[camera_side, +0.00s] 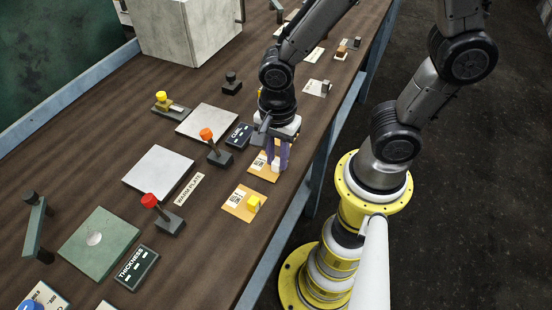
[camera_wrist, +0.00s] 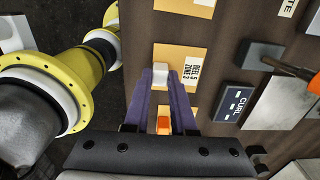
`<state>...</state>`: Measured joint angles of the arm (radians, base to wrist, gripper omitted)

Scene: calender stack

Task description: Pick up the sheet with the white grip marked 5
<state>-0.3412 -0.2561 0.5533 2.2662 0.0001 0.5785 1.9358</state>
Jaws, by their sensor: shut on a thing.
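The sheet with the white grip (camera_side: 259,171) is an orange-yellow card with a printed label, near the table's front edge in the side view. In the wrist view the sheet (camera_wrist: 166,54) has a label that seems to read 5 and ZONE 3. Its white grip (camera_wrist: 189,73) is a small block between the two purple fingers. My gripper (camera_side: 276,165) points down over this sheet and is shut on the white grip; it also shows in the wrist view (camera_wrist: 176,74). I cannot tell whether the sheet is clear of the table.
A similar sheet with a yellow grip (camera_side: 233,207) lies beside it. An orange grip (camera_wrist: 164,123) shows between my fingers' bases in the wrist view. A CURL display (camera_side: 240,134) and an orange-knobbed lever (camera_side: 207,136) stand close by. The table's front edge is near.

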